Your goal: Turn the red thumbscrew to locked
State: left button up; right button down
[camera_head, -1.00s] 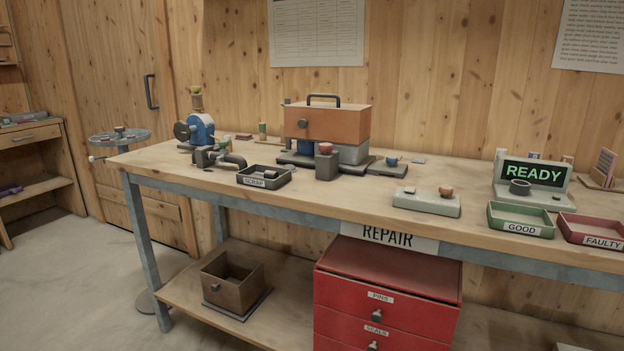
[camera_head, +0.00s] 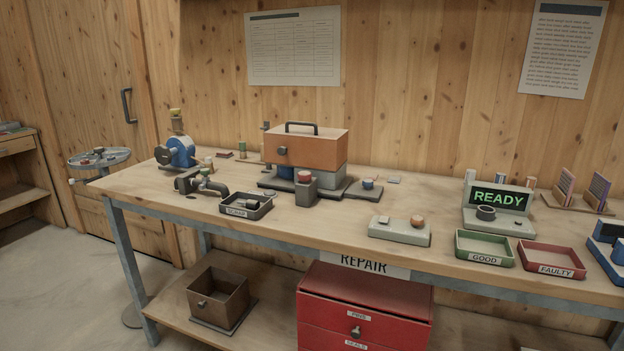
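The feed mixer stands at the middle of the bench, with an orange-brown housing (camera_head: 306,148) and a dark handle on top. A small red knob (camera_head: 304,176), which looks like the red thumbscrew, sits on a grey block (camera_head: 305,190) at the mixer's front. It is too small here to tell its turned position or any lock marks. An orange-red knob (camera_head: 417,221) also sits on a pale grey block (camera_head: 400,231) farther right. Neither of my grippers shows in the head view.
A READY display (camera_head: 497,198), a green GOOD tray (camera_head: 484,262) and a red FAULTY tray (camera_head: 552,274) are at right. Red drawers (camera_head: 365,298) stand below. Bare bench lies before the mixer.

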aim_at(304, 177)
jog(key=u, duration=0.9)
jog(key=i, duration=1.05)
jog(key=z, duration=0.2)
